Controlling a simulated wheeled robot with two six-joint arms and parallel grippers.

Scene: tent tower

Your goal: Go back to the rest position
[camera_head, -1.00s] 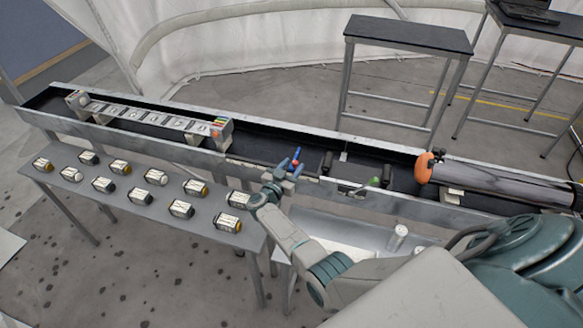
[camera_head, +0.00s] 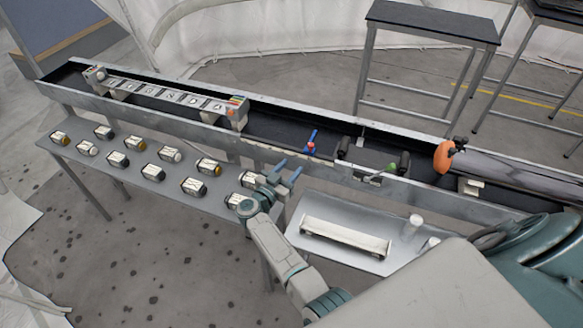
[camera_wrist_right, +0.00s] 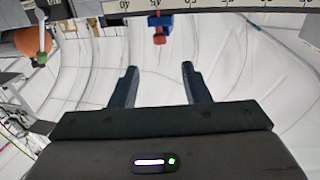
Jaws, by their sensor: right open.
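My right gripper (camera_head: 287,170) is open and empty, with its blue fingertips pointing up toward the long trough. It hovers near the right end of the small table of labelled jars. In the right wrist view the two dark fingers (camera_wrist_right: 156,88) stand apart with nothing between them. A small red and blue piece (camera_head: 311,143) stands in the trough just beyond the fingertips. It also shows in the right wrist view (camera_wrist_right: 159,28), past the fingers and apart from them. My left gripper is not in view.
The long trough (camera_head: 270,154) holds a lettered rack (camera_head: 172,99) at left and a cylinder with an orange end (camera_head: 444,157) at right. Labelled jars stand on the grey table (camera_head: 75,154). A tray (camera_head: 305,254) with a white holder (camera_head: 345,236) lies right of my arm.

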